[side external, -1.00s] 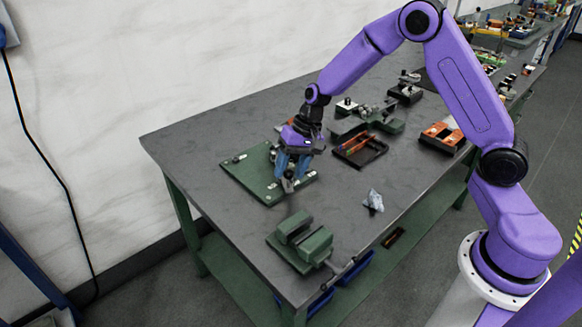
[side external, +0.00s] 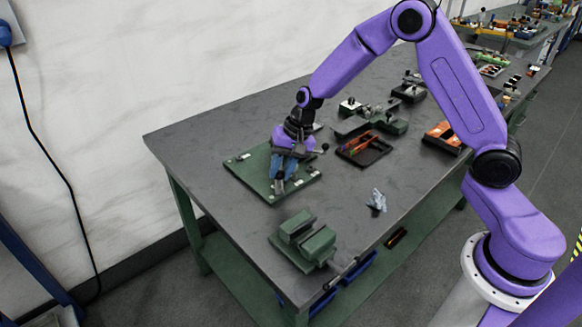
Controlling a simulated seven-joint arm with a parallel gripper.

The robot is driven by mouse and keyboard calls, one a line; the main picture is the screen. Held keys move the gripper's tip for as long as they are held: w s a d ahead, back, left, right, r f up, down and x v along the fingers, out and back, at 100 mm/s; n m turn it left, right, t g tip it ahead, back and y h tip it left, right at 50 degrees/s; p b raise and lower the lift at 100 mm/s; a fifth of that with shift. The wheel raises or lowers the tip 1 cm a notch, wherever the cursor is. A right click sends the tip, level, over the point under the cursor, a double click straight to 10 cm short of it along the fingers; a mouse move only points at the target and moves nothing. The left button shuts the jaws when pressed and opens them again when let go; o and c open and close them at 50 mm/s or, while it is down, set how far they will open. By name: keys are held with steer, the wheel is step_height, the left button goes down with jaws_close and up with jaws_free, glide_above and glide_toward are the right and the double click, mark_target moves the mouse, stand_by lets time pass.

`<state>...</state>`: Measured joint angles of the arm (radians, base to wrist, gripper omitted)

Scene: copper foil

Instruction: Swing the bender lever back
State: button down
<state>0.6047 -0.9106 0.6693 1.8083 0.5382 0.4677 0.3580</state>
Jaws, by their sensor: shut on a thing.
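The bender's green base plate (side external: 243,166) lies flat on the grey bench, near its left back part. My gripper (side external: 280,184) points down over the middle of this plate, its blue fingers shut on a small dark piece that I take for the bender lever. The grip itself is too small and covered to see clearly. A dark bar with a round knob (side external: 325,147) sticks out to the right behind the fingers; I cannot tell how it joins the bender. My gripper hides the middle of the plate.
A green vise (side external: 304,240) stands at the bench's front edge. A crumpled grey-blue piece (side external: 376,201) lies right of it. A black tray (side external: 364,152) with orange-handled tools and several fixtures stand behind to the right. The bench (side external: 205,135) is clear left of the plate.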

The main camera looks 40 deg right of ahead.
steer(key=w+a+m+t+h, duration=0.2)
steer(key=w+a+m, duration=0.5)
steer(key=w+m, duration=0.3)
steer(key=shift+w+m+h, duration=0.3)
steer(key=shift+w+h, duration=0.1)
steer(key=shift+w, duration=1.2)
steer(key=shift+w+r, duration=0.1)
steer(key=c, duration=1)
jaws_free()
steer(key=shift+o, duration=0.6)
steer(key=v, duration=1.7)
steer(key=shift+r, duration=0.15)
